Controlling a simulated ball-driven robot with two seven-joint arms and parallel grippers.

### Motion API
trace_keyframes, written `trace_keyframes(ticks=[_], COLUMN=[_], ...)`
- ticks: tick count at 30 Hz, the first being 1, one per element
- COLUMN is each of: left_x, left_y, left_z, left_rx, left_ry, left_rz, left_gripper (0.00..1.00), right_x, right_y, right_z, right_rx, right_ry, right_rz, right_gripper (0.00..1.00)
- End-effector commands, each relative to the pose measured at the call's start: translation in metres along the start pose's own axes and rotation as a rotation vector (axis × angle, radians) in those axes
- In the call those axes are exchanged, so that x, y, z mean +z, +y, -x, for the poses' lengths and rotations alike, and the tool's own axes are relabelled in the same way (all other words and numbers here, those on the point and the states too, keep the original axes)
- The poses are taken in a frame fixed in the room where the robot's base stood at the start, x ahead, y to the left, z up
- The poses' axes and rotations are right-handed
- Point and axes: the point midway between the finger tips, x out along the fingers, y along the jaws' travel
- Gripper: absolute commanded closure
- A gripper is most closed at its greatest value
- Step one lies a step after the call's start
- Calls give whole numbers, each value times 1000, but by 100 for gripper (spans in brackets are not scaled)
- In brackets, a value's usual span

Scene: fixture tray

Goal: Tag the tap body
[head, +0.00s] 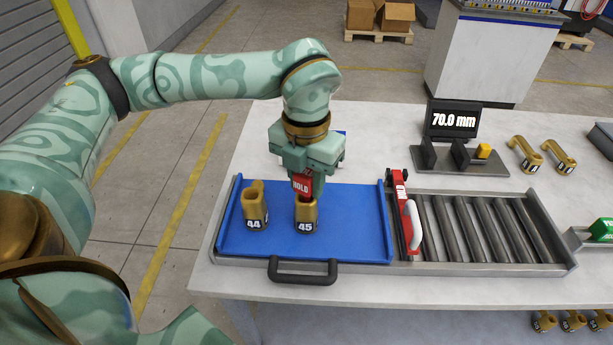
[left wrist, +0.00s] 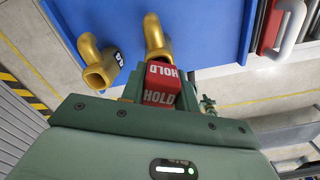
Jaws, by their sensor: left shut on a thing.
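Two brass tap bodies stand on the blue tray (head: 350,222): one marked 44 (head: 255,206) on the left and one marked 45 (head: 305,217) to its right. My left gripper (head: 304,178) is shut on a red HOLD tag (head: 301,186), directly above tap body 45. In the left wrist view the red HOLD tag (left wrist: 160,85) is between the fingers, close against the top of tap body 45 (left wrist: 154,35). I cannot tell whether it is seated on it. Tap body 44 (left wrist: 97,62) is beside it. My right gripper is not in view.
A red gate with a white handle (head: 414,222) separates the blue tray from the roller track (head: 490,230). A gauge display reading 70.0 mm (head: 453,119) stands behind. Two more brass taps (head: 525,153) lie at the back right. A black handle (head: 302,271) is at the tray front.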

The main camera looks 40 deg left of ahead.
Motion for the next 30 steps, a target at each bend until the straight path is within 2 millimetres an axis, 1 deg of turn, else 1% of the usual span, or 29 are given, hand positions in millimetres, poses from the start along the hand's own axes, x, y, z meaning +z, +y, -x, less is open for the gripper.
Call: trace_keyframes(ticks=[14,30], left_x=[0,0], left_y=[0,0], left_z=[0,-12], left_rx=[0,0], left_ry=[0,0], left_rz=[0,0], left_gripper=[92,92], right_x=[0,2], right_y=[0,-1], right_z=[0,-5], right_rx=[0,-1], right_ry=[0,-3], right_rz=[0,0], right_gripper=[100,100])
